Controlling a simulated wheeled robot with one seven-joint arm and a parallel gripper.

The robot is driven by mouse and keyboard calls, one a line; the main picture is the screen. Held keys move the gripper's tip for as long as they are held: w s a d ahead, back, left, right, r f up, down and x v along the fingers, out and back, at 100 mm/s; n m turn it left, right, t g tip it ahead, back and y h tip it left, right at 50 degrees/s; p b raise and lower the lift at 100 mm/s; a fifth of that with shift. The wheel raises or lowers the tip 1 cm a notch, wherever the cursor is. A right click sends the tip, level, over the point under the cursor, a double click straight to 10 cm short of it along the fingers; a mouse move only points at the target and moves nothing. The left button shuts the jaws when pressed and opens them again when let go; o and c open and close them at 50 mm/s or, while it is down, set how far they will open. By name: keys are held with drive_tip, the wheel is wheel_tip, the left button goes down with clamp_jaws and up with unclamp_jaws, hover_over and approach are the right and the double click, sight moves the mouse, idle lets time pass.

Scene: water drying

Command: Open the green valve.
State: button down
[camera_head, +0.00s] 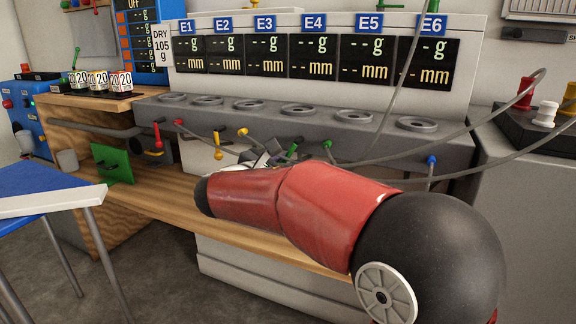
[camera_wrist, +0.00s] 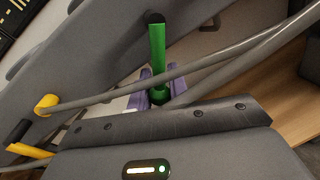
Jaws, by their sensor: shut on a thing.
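The green valve (camera_wrist: 158,50) shows in the wrist view as a long green lever with a dark end. Its lower part lies between the purple pads of my gripper (camera_wrist: 158,92), which is shut on it. Grey hoses cross in front of the lever and hide part of the grip. In the head view my gripper (camera_head: 264,160) is at the front of the grey bench, beside a green lever (camera_head: 291,149). My red and black arm hides some of that area.
Yellow levers (camera_head: 243,132), red levers (camera_head: 158,136) and a blue one (camera_head: 431,160) line the grey bench front. Grey hoses (camera_head: 446,144) loop across on the right. A green plate (camera_head: 113,164) stands on the wooden shelf. A blue table (camera_head: 40,182) stands at the left.

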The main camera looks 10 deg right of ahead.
drive_tip(key=c, duration=1.3)
unclamp_jaws()
drive_tip(key=f+v, duration=0.1)
drive_tip(key=v, duration=0.6)
drive_tip(key=shift+s+a+r+p, duration=0.3)
drive_tip(key=shift+s+r+p, duration=0.05)
drive_tip(key=shift+r, duration=0.1)
